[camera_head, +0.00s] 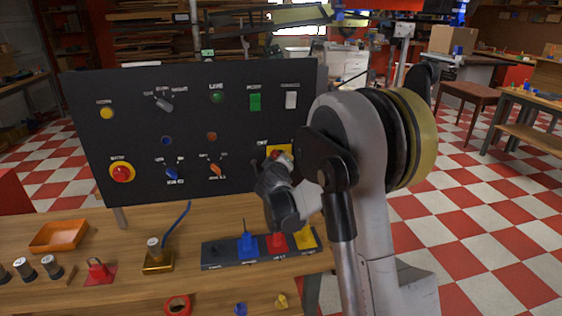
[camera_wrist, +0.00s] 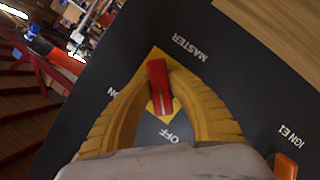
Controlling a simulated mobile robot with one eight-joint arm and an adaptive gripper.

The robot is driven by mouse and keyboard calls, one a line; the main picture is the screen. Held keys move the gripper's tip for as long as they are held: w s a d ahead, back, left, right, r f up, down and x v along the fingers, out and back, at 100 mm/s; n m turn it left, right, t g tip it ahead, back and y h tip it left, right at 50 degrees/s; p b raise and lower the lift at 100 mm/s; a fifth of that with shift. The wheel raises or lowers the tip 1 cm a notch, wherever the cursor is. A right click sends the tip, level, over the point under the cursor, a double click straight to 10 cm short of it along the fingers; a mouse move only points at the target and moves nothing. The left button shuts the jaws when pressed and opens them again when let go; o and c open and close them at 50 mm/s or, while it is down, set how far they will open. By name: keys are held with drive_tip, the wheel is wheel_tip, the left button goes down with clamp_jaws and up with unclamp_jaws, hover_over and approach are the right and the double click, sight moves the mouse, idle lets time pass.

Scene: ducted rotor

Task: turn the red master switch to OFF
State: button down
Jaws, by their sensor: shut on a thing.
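The red master switch (camera_wrist: 160,86) is a bar-shaped handle on a yellow plate (camera_wrist: 154,55) on the dark panel. In the wrist view MASTER is printed above it, OFF (camera_wrist: 175,136) below it, and ON, partly hidden, to its left. The handle is slightly slanted in the picture, and a pale mark shows near its lower end. My gripper (camera_wrist: 161,80) is shut on the handle, one yellow finger along each side. In the head view my gripper (camera_head: 278,163) reaches the panel's right part and hides most of the switch; its yellow plate (camera_head: 286,149) shows.
The panel (camera_head: 130,140) also carries a red round button (camera_head: 121,173), an orange ignition switch (camera_head: 215,170) and a blue one (camera_head: 171,173). Below, the wooden bench (camera_head: 220,285) holds a dark rack with blue, red and yellow pieces and an orange tray (camera_head: 58,236).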

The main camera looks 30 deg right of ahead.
drive_tip(key=c, duration=1.2)
unclamp_jaws()
drive_tip(key=shift+v, duration=5.95)
